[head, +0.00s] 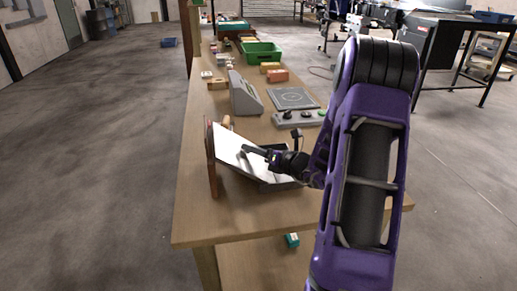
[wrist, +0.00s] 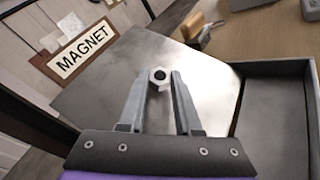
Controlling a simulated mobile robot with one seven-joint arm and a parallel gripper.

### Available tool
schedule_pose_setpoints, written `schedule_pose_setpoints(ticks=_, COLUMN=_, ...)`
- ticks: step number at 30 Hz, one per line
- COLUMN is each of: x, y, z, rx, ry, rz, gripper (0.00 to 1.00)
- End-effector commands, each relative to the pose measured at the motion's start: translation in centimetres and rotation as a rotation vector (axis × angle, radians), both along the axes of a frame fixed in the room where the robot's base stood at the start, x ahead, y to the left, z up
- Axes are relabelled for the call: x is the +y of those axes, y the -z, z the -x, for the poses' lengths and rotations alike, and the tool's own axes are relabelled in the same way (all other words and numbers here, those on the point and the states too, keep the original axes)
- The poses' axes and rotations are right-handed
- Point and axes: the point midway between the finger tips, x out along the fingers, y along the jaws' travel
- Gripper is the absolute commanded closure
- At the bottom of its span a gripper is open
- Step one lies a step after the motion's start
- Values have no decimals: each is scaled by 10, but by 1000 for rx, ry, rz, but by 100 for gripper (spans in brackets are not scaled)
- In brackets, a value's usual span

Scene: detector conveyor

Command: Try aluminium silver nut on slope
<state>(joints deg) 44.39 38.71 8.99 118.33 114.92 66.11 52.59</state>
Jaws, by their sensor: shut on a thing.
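The silver nut (wrist: 158,75), with a dark hole, sits between the fingertips of my gripper (wrist: 159,86) in the wrist view. My gripper is shut on it. The slope is a smooth, pale metal plate (wrist: 95,92) that lies under and around the fingers. I cannot tell whether the nut touches the plate. In the head view my gripper (head: 249,151) is over the middle of the slope (head: 228,143), and the nut is too small to make out. A sign reading MAGNET (wrist: 83,50) stands at the slope's left side in the wrist view.
A dark tray (wrist: 275,68) adjoins the slope at the right in the wrist view. Behind the slope on the wooden table (head: 195,222) stand a grey console (head: 243,94), a flat grey plate (head: 292,98) and a knobbed control box (head: 298,118). The near table end is clear.

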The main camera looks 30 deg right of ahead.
Motion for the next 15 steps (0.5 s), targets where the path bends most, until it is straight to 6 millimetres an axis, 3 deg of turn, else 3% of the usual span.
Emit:
schedule_pose_setpoints(ticks=10, x=2, y=2, z=-1, rx=-1, ry=0, rz=1, gripper=100)
schedule_pose_setpoints(ticks=11, x=2, y=2, z=-1, rx=-1, ry=0, rz=1, gripper=62)
schedule_pose_setpoints(ticks=15, x=2, y=2, z=-1, rx=-1, ry=0, rz=1, gripper=37)
